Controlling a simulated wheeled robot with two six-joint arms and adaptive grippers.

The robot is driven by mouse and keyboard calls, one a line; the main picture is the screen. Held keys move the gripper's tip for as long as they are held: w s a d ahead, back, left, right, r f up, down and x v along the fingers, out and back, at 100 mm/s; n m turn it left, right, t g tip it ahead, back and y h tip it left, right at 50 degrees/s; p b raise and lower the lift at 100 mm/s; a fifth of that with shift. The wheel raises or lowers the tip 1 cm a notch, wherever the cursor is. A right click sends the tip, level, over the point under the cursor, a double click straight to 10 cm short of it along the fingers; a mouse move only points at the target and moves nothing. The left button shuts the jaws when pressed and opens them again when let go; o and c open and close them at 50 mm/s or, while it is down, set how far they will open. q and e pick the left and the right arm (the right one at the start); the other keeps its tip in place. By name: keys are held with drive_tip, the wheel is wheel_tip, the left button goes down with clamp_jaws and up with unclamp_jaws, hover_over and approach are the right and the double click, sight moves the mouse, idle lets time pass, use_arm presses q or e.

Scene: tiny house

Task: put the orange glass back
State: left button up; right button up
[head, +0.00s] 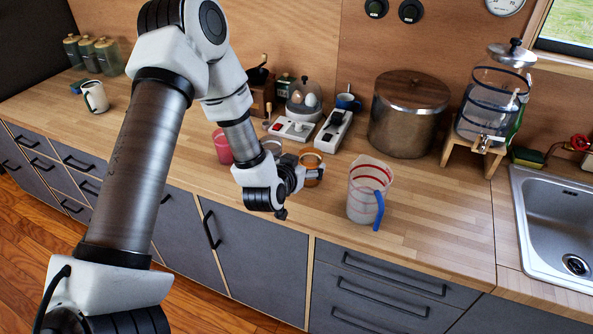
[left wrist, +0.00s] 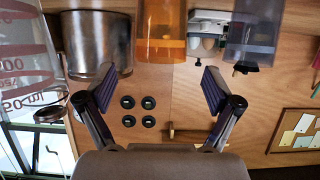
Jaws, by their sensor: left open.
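The orange glass (head: 311,162) stands upright on the wooden counter, partly hidden by my left gripper (head: 304,177). In the left wrist view the orange glass (left wrist: 161,38) is at the top centre, cut off by the frame edge. My left gripper (left wrist: 157,90) is open there. Its fingers are spread and empty, and the glass lies beyond the tips, roughly centred between them, with no visible contact. My right gripper is in neither view.
A measuring jug (head: 367,195) stands right of the orange glass. A clear greyish glass (head: 272,149) and a pink glass (head: 222,148) stand to its left. Behind are white switch boxes (head: 333,132) and a big pot (head: 408,118). The counter right of the jug is clear.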

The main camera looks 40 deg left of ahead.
sight(302, 222)
use_arm(q)
drive_tip(key=v, duration=0.5)
drive_tip(key=s+d+f+g, duration=0.1)
drive_tip(key=s+f, duration=0.1)
drive_tip(key=f, duration=0.1)
drive_tip(key=s+d+f+g+h, duration=0.1)
drive_tip(key=s+d+f, duration=0.1)
drive_tip(key=f, duration=0.2)
drive_tip(key=s+d+f+m+g, duration=0.1)
drive_tip(key=f, duration=0.2)
drive_tip(key=shift+s+d+f+g+h+b, duration=0.3)
drive_tip(key=shift+s+d+f+h, duration=0.05)
drive_tip(key=shift+s+d+h, duration=0.05)
drive_tip(key=s+d+f+g, duration=0.3)
drive_tip(key=s+f, duration=0.5)
drive_tip(key=s, duration=0.3)
drive_tip(key=s+d+f+m+g+h, duration=0.1)
drive_tip(key=s+d+f+g, duration=0.3)
drive_tip(key=s, duration=0.6)
wheel_tip(302, 222, down, 4)
drive_tip(key=shift+s+r+g, duration=0.1)
drive_tip(key=shift+s+g, duration=0.25)
drive_tip(key=shift+g, duration=0.85)
drive_tip(key=shift+a, duration=0.1)
